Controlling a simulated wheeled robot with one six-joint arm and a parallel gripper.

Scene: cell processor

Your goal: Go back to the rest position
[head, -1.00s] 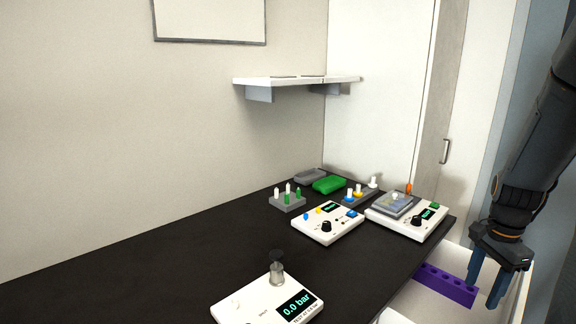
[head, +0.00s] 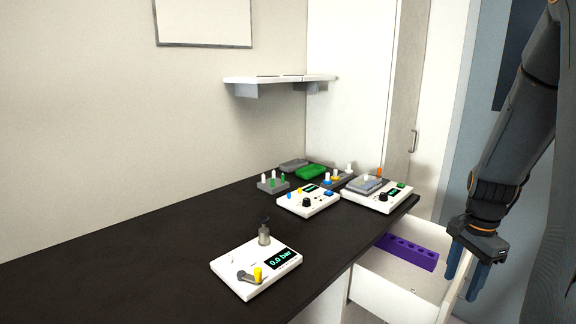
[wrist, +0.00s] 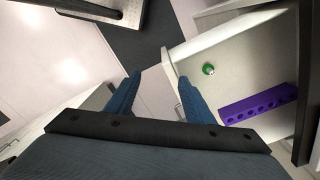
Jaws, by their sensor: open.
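My gripper (head: 464,280) hangs at the right of the head view, pointing down, beside the front wall of an open white drawer (head: 385,292). Its two blue fingers are apart with nothing between them. In the wrist view my gripper (wrist: 157,88) also shows open and empty, with the drawer to its right. The drawer holds a purple rack (head: 408,251) with a row of holes. The wrist view also shows the purple rack (wrist: 258,104) and a small green round object (wrist: 208,69) on the drawer floor.
A black worktop (head: 170,252) carries a white pressure device (head: 240,272) reading 0.0 bar. Two more white devices (head: 310,205) (head: 362,197), a grey peg rack (head: 272,185) and a green block (head: 311,171) stand farther back. A white shelf (head: 280,79) is on the wall.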

